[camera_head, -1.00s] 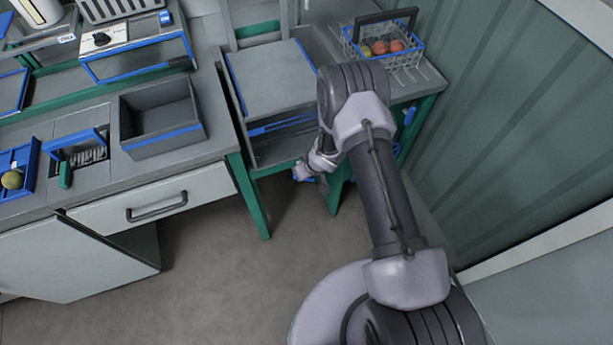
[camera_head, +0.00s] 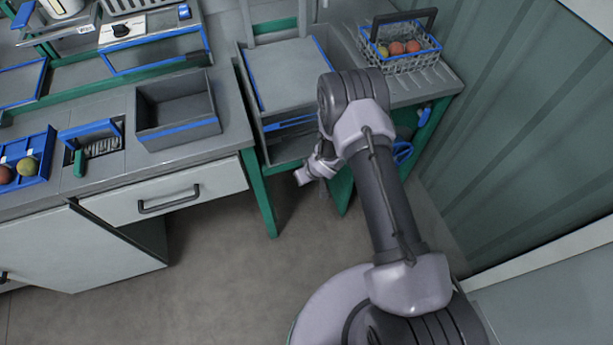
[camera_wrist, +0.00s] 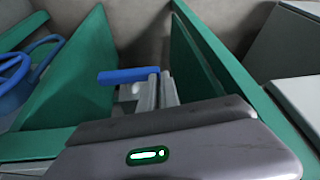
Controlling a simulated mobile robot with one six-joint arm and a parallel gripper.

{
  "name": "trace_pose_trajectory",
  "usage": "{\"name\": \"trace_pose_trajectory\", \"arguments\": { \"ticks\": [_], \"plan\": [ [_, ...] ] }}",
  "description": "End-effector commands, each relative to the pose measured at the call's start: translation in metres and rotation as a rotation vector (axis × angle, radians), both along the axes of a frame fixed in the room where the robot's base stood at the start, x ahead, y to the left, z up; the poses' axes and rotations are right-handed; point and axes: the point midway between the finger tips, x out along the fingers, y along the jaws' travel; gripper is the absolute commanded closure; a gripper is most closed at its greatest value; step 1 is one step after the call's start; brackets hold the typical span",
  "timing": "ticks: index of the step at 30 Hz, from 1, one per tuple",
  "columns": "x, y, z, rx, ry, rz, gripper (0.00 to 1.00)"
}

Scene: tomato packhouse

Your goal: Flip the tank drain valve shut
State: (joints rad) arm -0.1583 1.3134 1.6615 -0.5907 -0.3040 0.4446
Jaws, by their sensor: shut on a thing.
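A blue valve lever (camera_wrist: 122,76) shows in the wrist view as a short, straight bar, lying crosswise in the picture. My gripper (camera_wrist: 158,88) is shut on the lever near its right end, and most of the bar sticks out to the left of the fingers. The valve body is mostly hidden behind the fingers and my wrist. In the head view my gripper is low beside the green-legged stand, and its fingertips and the lever cannot be made out there.
Green panels (camera_wrist: 205,60) stand close on both sides of my gripper. A blue looped item (camera_head: 402,152) lies to its right under the bench. A wire basket of tomatoes (camera_head: 408,62) stands above. A grey bin (camera_head: 180,133) is on the left counter. Floor in front is clear.

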Motion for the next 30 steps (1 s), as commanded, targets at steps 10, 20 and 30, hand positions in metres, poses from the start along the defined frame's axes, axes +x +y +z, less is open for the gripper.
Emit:
{"name": "trace_pose_trajectory", "arguments": {
  "ticks": [10,20,30],
  "plan": [
    [-0.005,0.002,-0.009,-0.001,0.008,0.005,1.0],
    [-0.006,0.002,-0.011,-0.002,0.011,0.005,1.0],
    [-0.004,0.007,0.017,0.0,0.004,0.004,1.0]
  ]
}}
